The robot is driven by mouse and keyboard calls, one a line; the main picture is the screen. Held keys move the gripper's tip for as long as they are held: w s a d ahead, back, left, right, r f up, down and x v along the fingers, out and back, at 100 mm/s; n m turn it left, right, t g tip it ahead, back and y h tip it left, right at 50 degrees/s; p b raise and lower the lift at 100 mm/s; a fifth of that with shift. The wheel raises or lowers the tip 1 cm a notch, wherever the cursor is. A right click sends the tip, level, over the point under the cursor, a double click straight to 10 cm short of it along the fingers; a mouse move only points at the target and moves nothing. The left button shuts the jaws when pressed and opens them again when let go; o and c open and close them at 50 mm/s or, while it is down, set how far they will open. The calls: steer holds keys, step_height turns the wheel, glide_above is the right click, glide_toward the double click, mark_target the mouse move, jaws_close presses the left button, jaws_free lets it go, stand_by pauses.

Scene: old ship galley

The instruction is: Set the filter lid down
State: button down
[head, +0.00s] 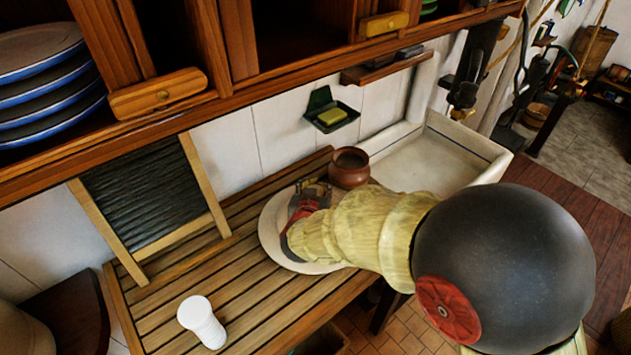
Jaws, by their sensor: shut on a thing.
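My gripper (314,187) points away from the camera, low over a round white tray (272,238) on the slatted wooden counter. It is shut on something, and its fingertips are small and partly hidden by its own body. I take the held thing to be the filter lid, but its shape is not clear in this view, nor whether it touches the tray. A brown round pot (349,168) with an open dark top stands just right of the fingertips, at the tray's back edge.
A washboard (145,205) leans on the wall. A pale sink (437,165) lies at the right. A wooden shelf (260,80) with stacked plates (45,85) hangs above.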

steer(key=shift+r, duration=0.1)
steer(key=c, duration=1.8)
jaws_free()
steer(key=shift+f, duration=0.2)
steer(key=o, duration=0.7)
steer(key=shift+s+r, duration=0.15)
steer(key=shift+r, duration=0.1)
steer(key=p+v, duration=0.2)
steer(key=v, duration=0.8)
steer(key=shift+s+a, duration=0.1)
steer(key=shift+s, duration=0.05)
steer(key=shift+s+r, duration=0.25)
steer(key=shift+s, duration=0.45)
